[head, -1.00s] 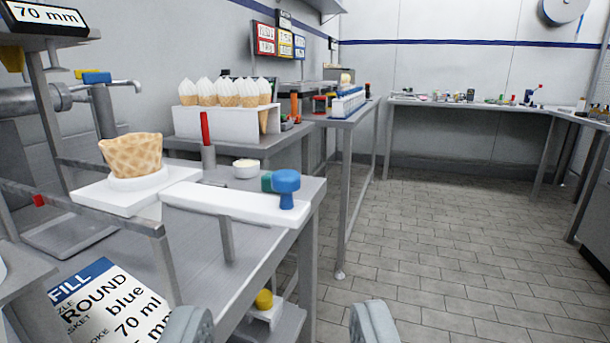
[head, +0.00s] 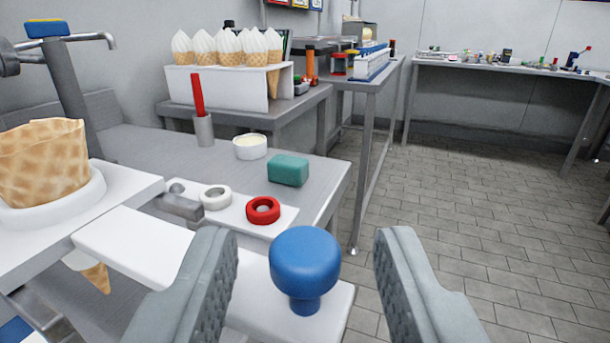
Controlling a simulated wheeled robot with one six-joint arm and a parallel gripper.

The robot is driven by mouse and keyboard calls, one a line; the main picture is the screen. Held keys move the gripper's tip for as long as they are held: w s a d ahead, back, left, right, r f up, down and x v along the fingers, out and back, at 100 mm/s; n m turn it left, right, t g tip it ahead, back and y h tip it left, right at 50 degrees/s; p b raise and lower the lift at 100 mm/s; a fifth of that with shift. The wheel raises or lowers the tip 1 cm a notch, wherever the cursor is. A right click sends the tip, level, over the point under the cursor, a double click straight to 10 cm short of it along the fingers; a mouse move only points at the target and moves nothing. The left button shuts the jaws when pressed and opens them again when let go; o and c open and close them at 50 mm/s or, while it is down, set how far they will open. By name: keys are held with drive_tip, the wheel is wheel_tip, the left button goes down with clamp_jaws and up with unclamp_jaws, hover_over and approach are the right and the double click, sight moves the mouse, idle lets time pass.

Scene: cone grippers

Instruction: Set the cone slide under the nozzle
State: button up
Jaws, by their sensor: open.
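The cone slide is a white plate and bar (head: 140,252) at the left, with a blue knob (head: 304,262) standing at its right end. A waffle cone (head: 45,158) sits upright in the white ring (head: 60,205) on the slide's plate, and its tip (head: 92,272) shows below. My gripper (head: 308,265) is open, with one finger on each side of the blue knob. A gap shows between the knob and each finger; I cannot tell their depth exactly. The nozzle is not clearly in view; a metal post with a blue and yellow top (head: 48,28) stands behind the cone.
A white rack (head: 230,85) of filled cones stands at the back. A red rod in a grey cup (head: 203,128), a cream bowl (head: 249,147), a green block (head: 288,169), a white ring (head: 215,196) and a red ring (head: 263,210) lie beyond the slide. Floor (head: 470,210) at the right is clear.

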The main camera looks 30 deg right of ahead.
drive_tip(key=shift+x, duration=1.25)
clamp_jaws()
